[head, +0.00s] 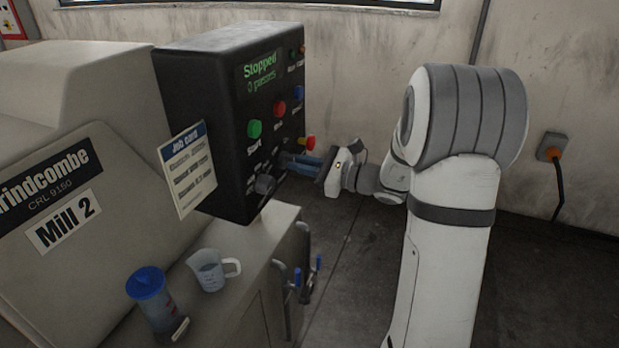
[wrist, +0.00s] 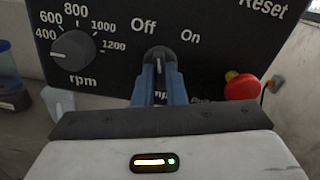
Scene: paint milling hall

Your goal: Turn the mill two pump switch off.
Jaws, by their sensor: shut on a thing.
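The black control panel (head: 228,130) of the grey mill marked Mill 2 stands left of centre in the head view. Its dark rotary switch (wrist: 158,57) sits below the Off and On labels in the wrist view. The switch's pale pointer line is close to upright; I cannot tell firmly which label it marks. The word under it is mostly hidden by my fingers. My gripper (head: 290,161) reaches the panel from the right. Its blue fingers are shut on the switch, one on each side, in the wrist view (wrist: 159,72). In the head view the fingers hide the switch.
An rpm knob (wrist: 73,50) is left of the switch, a red mushroom button (wrist: 242,87) right of it. The display (head: 261,73) reads Stopped. A job card (head: 187,170) hangs on the panel's side. A jug (head: 209,271) and a blue-lidded beaker (head: 155,300) stand below.

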